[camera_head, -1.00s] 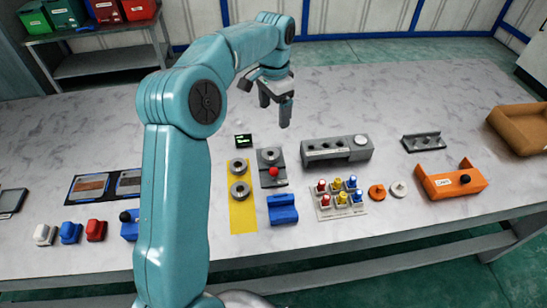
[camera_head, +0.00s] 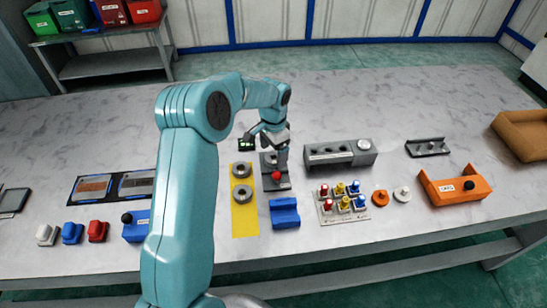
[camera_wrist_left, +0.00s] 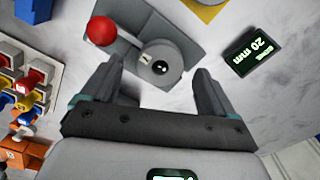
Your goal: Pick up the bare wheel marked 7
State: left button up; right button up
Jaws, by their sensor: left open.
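My left gripper (camera_head: 277,150) is open and empty, pointing down over the grey fixture with a red ball knob (camera_head: 276,176). In the left wrist view its two fingers (camera_wrist_left: 160,92) stand apart, with a grey wheel (camera_wrist_left: 163,68) on the fixture (camera_wrist_left: 185,42) just beyond and between their tips. That wheel has a dark centre and a small white label, whose mark I cannot read surely. Two more grey wheels, one farther (camera_head: 241,169) and one nearer (camera_head: 241,192), lie on a yellow mat (camera_head: 244,222). I cannot read numbers on them. My right gripper is out of view.
A small display (camera_wrist_left: 250,52) reading 20 mm stands beside the fixture. A blue block (camera_head: 285,213), a rack of coloured pegs (camera_head: 341,210) and a long grey block with holes (camera_head: 340,154) stand nearby. An orange holder (camera_head: 454,188) is at right. The back of the table is clear.

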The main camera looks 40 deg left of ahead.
pick_arm(q)
jog(key=shift+w+f, duration=0.1)
jog(key=shift+f, duration=0.8)
jog(key=c, duration=1.3)
jog(key=shift+c, duration=0.6)
jog(key=shift+r, duration=0.1)
jog(key=shift+r, duration=0.1)
